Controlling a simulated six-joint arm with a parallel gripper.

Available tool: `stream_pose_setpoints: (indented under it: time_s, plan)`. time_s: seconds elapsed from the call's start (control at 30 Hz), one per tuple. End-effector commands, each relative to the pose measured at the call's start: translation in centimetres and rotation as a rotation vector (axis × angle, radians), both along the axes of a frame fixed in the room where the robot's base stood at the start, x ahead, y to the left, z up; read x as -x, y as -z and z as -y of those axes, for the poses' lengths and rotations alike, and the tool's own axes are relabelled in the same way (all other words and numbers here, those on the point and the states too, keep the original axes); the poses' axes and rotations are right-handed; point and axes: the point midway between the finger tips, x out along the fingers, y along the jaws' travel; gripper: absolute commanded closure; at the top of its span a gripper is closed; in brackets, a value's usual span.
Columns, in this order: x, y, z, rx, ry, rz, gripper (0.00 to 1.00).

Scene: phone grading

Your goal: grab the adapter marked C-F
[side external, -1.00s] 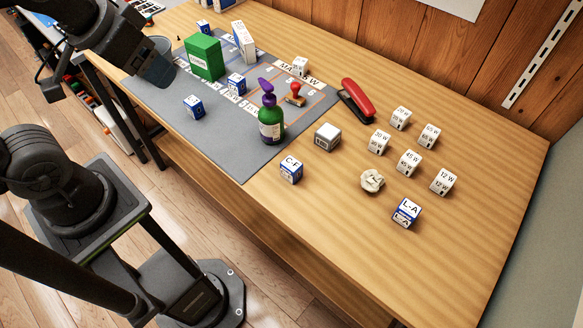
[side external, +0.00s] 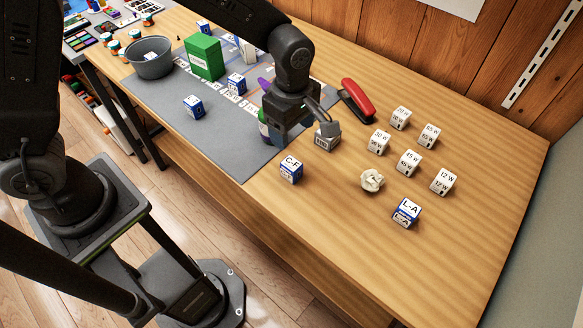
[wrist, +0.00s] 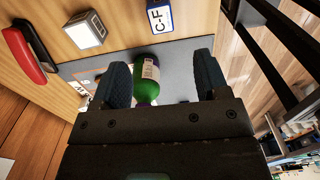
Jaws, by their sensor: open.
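The adapter marked C-F (side external: 291,170) is a small white and blue cube on the bare wood near the mat's front corner. In the wrist view the C-F adapter (wrist: 168,18) lies at the top, beyond the fingertips. My gripper (side external: 300,132) is open, above the table behind and near the C-F adapter. In the wrist view the gripper (wrist: 160,76) has nothing held, and a green bottle (wrist: 146,85) with a white label shows between its fingers. In the side view the gripper partly hides this bottle.
A grey-white box (side external: 327,140) stands close to my gripper. A red stapler (side external: 357,101), crumpled paper (side external: 372,181), an L-A adapter (side external: 407,212) and several white wattage cubes (side external: 409,163) lie right. A green box (side external: 203,57) and grey bin (side external: 151,62) stand left.

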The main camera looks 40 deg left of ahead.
Motion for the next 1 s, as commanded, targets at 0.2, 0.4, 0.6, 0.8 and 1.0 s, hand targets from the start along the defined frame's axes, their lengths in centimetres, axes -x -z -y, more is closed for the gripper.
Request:
stream_pose_setpoints:
  time_s: [0.2, 0.4, 0.6, 0.8, 1.0]
  plan:
    - [0.0, 2.7, 0.3, -0.004, -0.03, -0.011, 0.32]
    - [0.0, 6.7, 0.2, -0.004, -0.029, -0.012, 0.32]
    - [0.0, 8.9, 0.2, -0.003, -0.028, -0.008, 0.32]
    - [0.0, 10.5, 0.0, -0.004, -0.029, -0.01, 0.32]
    - [0.0, 13.4, -0.2, -0.003, -0.028, -0.01, 0.32]
